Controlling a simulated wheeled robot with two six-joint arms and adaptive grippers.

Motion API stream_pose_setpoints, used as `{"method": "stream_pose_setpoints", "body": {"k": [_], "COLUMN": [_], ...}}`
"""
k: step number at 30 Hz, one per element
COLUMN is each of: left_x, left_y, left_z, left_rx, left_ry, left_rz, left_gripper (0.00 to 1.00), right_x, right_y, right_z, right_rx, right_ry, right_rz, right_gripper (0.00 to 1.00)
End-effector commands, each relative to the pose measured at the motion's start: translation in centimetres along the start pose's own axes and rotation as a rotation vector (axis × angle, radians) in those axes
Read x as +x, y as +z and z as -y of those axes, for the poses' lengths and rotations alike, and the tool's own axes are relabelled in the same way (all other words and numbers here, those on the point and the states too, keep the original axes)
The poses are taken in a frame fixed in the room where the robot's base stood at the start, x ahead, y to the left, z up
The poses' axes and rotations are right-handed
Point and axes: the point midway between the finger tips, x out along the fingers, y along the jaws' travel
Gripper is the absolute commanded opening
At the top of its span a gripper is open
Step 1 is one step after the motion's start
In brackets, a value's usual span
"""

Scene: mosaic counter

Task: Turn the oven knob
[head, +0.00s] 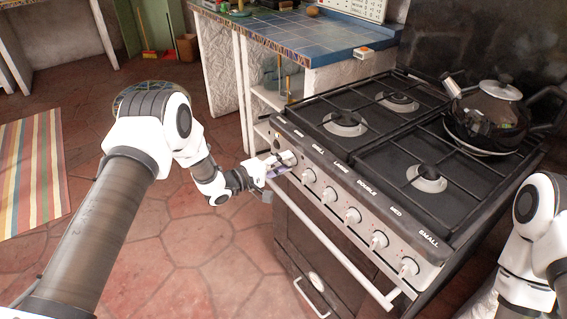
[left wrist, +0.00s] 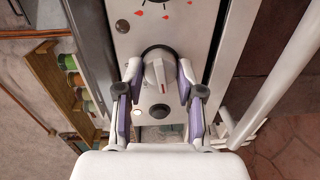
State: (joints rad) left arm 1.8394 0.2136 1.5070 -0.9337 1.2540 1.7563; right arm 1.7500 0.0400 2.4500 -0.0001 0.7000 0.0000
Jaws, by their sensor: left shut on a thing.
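The stove (head: 390,170) stands at the right of the head view, with a row of several knobs on its front panel. My left gripper (head: 282,163) is at the far left end of that panel. In the head view the gripper mostly hides this knob. My right arm (head: 530,240) shows at the right edge, but its gripper is out of view.
A black kettle (head: 492,112) stands on the back right burner. The oven handle bar (head: 335,245) runs below the knobs, close under my left gripper. A blue tiled counter (head: 300,35) is behind. Shelves with jars (left wrist: 75,80) show beside the stove.

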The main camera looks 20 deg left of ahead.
Motion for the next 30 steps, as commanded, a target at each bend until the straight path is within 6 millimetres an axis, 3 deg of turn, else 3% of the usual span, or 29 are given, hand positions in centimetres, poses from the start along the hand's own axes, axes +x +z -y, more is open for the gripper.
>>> {"method": "stream_pose_setpoints", "body": {"k": [14, 15, 17, 26, 30], "left_x": [0.0, 0.0, 0.0, 0.0, -1.2], "left_y": [-0.2, -0.2, -0.2, -0.1, -0.2], "left_z": [-0.2, -0.2, -0.2, -0.1, 0.0], "left_rx": [-0.018, -0.018, -0.018, -0.019, -0.021], "left_ry": [0.005, 0.005, 0.005, 0.002, 0.001], "left_rz": [-0.003, -0.003, -0.003, -0.001, -0.003], "left_gripper": [0.03, 0.41, 0.62, 0.63, 0.63], "right_x": [0.0, 0.0, 0.0, 0.0, 0.0], "right_y": [0.0, 0.0, 0.0, 0.0, 0.0], "right_z": [0.0, 0.0, 0.0, 0.0, 0.0], "right_rx": [0.0, 0.0, 0.0, 0.0, 0.0], "right_ry": [0.0, 0.0, 0.0, 0.0, 0.0], "right_rz": [0.0, 0.0, 0.0, 0.0, 0.0], "right_gripper": [0.4, 0.4, 0.4, 0.4, 0.4]}}
